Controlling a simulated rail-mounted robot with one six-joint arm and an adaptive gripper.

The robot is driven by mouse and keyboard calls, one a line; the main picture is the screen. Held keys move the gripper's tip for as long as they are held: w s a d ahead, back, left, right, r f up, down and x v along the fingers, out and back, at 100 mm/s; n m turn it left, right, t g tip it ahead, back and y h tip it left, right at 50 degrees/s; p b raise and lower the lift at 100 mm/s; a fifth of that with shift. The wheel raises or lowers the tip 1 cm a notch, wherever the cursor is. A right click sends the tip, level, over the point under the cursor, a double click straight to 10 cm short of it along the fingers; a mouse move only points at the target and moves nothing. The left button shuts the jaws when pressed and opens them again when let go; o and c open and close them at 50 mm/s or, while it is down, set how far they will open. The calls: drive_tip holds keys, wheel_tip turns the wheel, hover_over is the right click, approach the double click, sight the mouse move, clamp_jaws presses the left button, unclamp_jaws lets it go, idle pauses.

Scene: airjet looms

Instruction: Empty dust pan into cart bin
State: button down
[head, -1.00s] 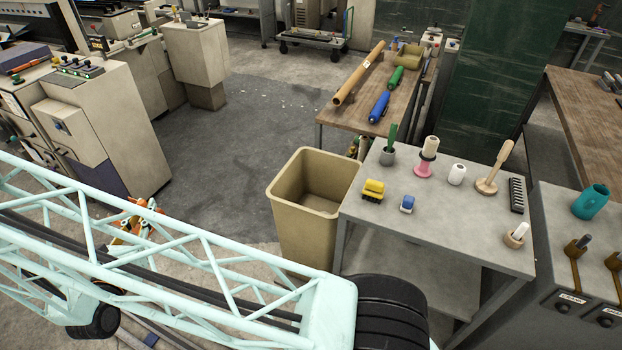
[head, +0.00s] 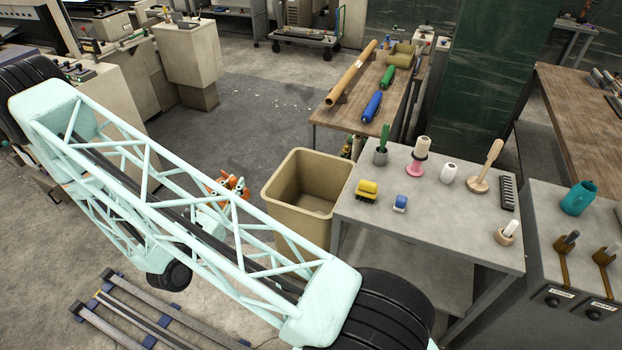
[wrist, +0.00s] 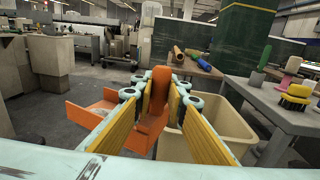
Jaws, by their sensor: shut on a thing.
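The orange dust pan (wrist: 88,117) is held by my gripper (wrist: 159,92). Its upright handle stands between the yellow-padded fingers in the wrist view. The pan part reaches out to the left, with some pale stuff in it, too small to make out. The tan cart bin (wrist: 228,128) is open-topped and lies to the right of the pan and handle. In the head view the bin (head: 296,222) stands beside the grey table, and the orange pan (head: 238,186) shows just left of it, partly hidden by my arm.
The grey table (head: 440,225) right of the bin carries a yellow block, a small blue block, spools and a brush. A wooden bench (head: 350,115) with coloured tubes stands behind. Machine cabinets (head: 200,50) are at the back left. The floor left of the bin is open.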

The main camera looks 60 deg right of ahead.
drive_tip(key=s+d+r+m+g, duration=0.1)
drive_tip(key=s+d+g, duration=0.1)
drive_tip(key=s+d, duration=0.3)
drive_tip(key=s+d+r+m+g+p, duration=0.1)
drive_tip(key=s+d, duration=0.5)
drive_tip(key=s, duration=0.8)
drive_tip(key=s+d+r+m+g+p, duration=0.1)
drive_tip(key=s+d+r+m+g, duration=0.1)
drive_tip(key=s+d+g, duration=0.3)
drive_tip(key=s+d+m, duration=0.1)
drive_tip(key=s, duration=0.3)
drive_tip(key=shift+s+r, duration=0.25)
drive_tip(key=shift+s, duration=0.05)
drive_tip(key=shift+w+d+f+b, duration=0.1)
drive_tip(key=shift+w+d+b, duration=0.2)
drive_tip(key=shift+w+b, duration=0.2)
drive_tip(key=w+d, duration=0.1)
drive_tip(key=w+n, duration=0.1)
drive_tip(key=shift+w+d+f+n, duration=0.1)
drive_tip(key=shift+w+d+n, duration=0.2)
drive_tip(key=shift+d, duration=0.1)
drive_tip(key=shift+w+d+y+b, duration=0.3)
drive_tip(key=shift+w+b, duration=0.15)
drive_tip(key=shift+b, duration=2.25)
drive_tip(key=shift+w+d+f+n+b, duration=0.1)
drive_tip(key=shift+w+d+n+b, duration=0.3)
drive_tip(key=shift+b, duration=3.05)
